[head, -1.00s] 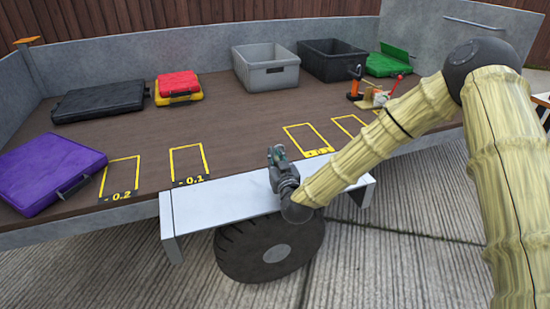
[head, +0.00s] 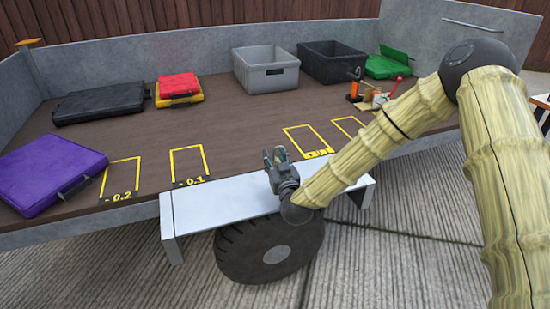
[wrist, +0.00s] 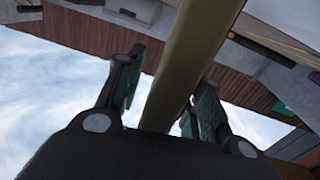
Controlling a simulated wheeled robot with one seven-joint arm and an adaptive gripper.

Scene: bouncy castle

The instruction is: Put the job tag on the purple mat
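I cannot make out a job tag in either view. No flat purple mat shows; the only purple thing is a thick case-like slab (head: 45,172) with a dark handle, at the far left of the brown bed. My gripper (head: 276,154) points upward above the white ledge at the bed's front edge. Its fingers stand apart, and nothing shows between them in the head view. In the wrist view my gripper (wrist: 165,82) also has its fingers apart. An olive bar (wrist: 185,65) crosses the picture between them; I cannot tell what it is or whether they touch it.
On the brown bed (head: 225,130) are a black case (head: 98,103), red and yellow cases (head: 179,90), a grey bin (head: 266,68), a black bin (head: 333,61) and a green case (head: 388,65). Small tools (head: 370,98) stand at right. Yellow outlines mark the front; the middle is clear.

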